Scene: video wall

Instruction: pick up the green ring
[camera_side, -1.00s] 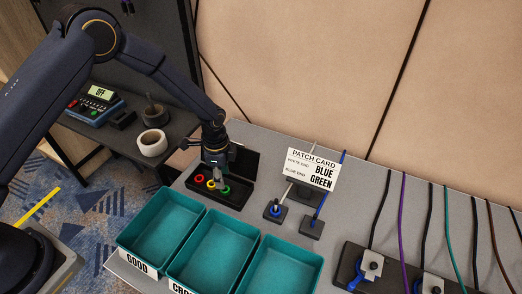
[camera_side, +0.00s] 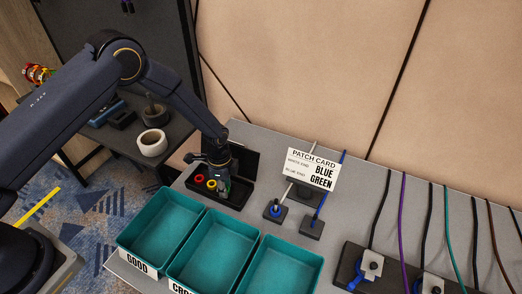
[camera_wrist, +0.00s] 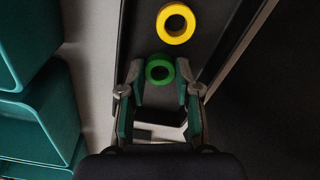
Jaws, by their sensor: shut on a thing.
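The green ring (camera_wrist: 160,69) sits between my fingertips in the wrist view, at the black case. My gripper (camera_wrist: 158,82) is shut on it, with a finger on each side. In the side view my gripper (camera_side: 223,188) is down at the case, and the green ring is mostly hidden there. The yellow ring (camera_wrist: 176,23) lies in the case beyond the green one. In the side view the yellow ring and a red ring (camera_side: 199,178) lie to the left of my gripper.
The open black case (camera_side: 232,206) has its lid raised behind. Several teal bins (camera_side: 205,222) stand in front of it. A patch card (camera_side: 312,169) and small plug blocks with cables stand to the right. White tape (camera_side: 152,143) lies on a side shelf.

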